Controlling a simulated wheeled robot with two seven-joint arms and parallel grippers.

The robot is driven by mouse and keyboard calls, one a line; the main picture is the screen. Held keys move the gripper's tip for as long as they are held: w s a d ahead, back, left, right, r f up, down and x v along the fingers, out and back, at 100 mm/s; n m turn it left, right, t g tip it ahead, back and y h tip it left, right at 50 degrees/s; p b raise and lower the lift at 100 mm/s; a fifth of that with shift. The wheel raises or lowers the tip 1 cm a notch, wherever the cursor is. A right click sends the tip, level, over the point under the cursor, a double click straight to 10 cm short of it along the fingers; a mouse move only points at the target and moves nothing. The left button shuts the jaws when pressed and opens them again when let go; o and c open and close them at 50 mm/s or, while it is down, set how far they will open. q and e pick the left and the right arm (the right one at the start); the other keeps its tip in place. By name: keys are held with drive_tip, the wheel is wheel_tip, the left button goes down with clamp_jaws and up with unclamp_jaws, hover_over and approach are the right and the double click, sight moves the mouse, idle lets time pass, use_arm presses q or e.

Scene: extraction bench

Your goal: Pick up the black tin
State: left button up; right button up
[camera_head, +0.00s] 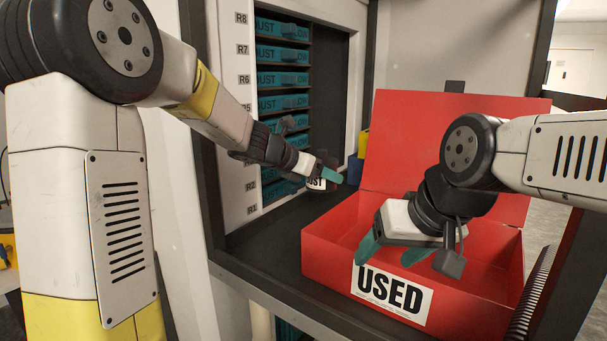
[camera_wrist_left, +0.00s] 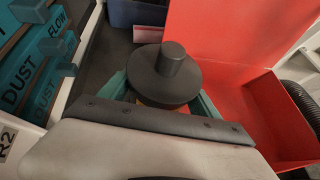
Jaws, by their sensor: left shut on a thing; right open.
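The black tin (camera_wrist_left: 168,78) has a round dark lid with a knob and stands between the teal fingers of my left gripper in the left wrist view. In the head view my left gripper (camera_head: 328,172) reaches in beside the shelf rack, shut on the tin. A white label with part of a word (camera_head: 316,184) shows there, and the gripper hides most of the tin. I cannot tell whether the tin touches the bench. My right gripper (camera_head: 390,252) is open and empty, pointing down over the red box.
The open red box (camera_head: 462,312) with a "USED" label stands right of the tin, its lid (camera_head: 440,135) raised behind. A rack of teal drawers (camera_head: 283,80) is at the left. A blue bin (camera_head: 356,170) is behind. Dark bench (camera_head: 262,245) in front is clear.

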use_arm(q)
drive_tip(key=s+d, duration=0.7)
drive_tip(key=d, duration=0.3)
drive_tip(key=s+d, duration=0.7)
drive_tip(key=d, duration=0.3)
drive_tip(key=shift+s, duration=0.2)
